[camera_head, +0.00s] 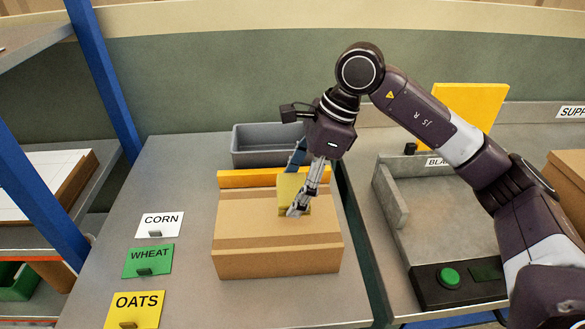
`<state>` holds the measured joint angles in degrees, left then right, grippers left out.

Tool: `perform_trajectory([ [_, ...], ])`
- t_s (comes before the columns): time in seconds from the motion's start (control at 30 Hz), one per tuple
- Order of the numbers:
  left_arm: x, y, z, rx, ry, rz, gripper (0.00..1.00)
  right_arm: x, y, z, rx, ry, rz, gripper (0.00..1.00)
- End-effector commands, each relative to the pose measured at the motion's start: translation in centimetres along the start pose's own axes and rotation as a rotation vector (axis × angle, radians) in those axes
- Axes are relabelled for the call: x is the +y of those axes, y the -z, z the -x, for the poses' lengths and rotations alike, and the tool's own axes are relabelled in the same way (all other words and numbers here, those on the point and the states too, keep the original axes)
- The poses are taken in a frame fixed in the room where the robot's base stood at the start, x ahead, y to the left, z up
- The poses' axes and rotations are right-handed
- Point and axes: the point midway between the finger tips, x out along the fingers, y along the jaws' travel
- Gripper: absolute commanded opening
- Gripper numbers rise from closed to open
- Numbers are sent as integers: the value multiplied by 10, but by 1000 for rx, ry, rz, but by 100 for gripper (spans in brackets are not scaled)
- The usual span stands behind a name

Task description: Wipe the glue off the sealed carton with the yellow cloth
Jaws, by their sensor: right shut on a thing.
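A closed brown carton (276,263) sits on the grey table in the middle of the camera_head view, with tape across its top. My right gripper (299,208) is above the carton's top, pointing down, and is shut on the yellow cloth (290,188). The cloth is at the carton's top, toward its far right part; the gripper's fingers hide some of it. I cannot make out any glue on the carton. My left gripper is not in view.
A grey bin (262,135) stands behind the carton, with an orange bar (245,179) between them. CORN (160,225), WHEAT (148,262) and OATS (136,309) signs stand at left. A grey low-walled fixture (390,195) and a green button box (449,278) are at right.

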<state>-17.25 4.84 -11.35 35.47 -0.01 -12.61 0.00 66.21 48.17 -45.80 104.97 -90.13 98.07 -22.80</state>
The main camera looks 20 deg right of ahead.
Motion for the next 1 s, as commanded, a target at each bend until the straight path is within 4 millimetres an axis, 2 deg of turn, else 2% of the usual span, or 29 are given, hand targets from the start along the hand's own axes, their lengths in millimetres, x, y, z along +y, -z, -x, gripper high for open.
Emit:
perform_trajectory([
  [0.1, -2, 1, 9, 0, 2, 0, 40, 0, -4, 14, -1, 3, -1, 49],
  [0.33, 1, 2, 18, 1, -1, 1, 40, 1, -7, 30, -1, 2, -1, 49],
  [1.0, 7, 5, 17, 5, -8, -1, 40, 3, -6, 29, 0, -8, 19, 49],
])
